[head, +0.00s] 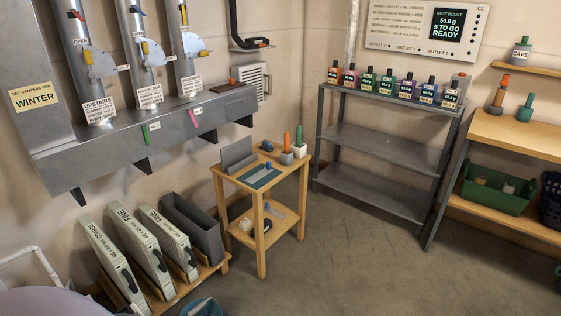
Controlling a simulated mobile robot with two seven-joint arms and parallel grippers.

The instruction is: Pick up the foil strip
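I cannot pick out the foil strip with certainty. A small wooden stand (262,227) is in the middle of the head view. On its top lies a dark teal mat (262,183) with a thin, pale strip-like piece (256,173) on it, too small to identify. A grey upright panel (238,154) is at the mat's back left. Small grey and white items (275,210) lie on the stand's lower shelf. Neither of my grippers shows in the view.
Filter panels (128,243) stand in a low wooden rack left of the stand. A grey metal shelf (375,185) carries several small jars at the right. A grey duct with a ledge (180,122) runs along the left wall.

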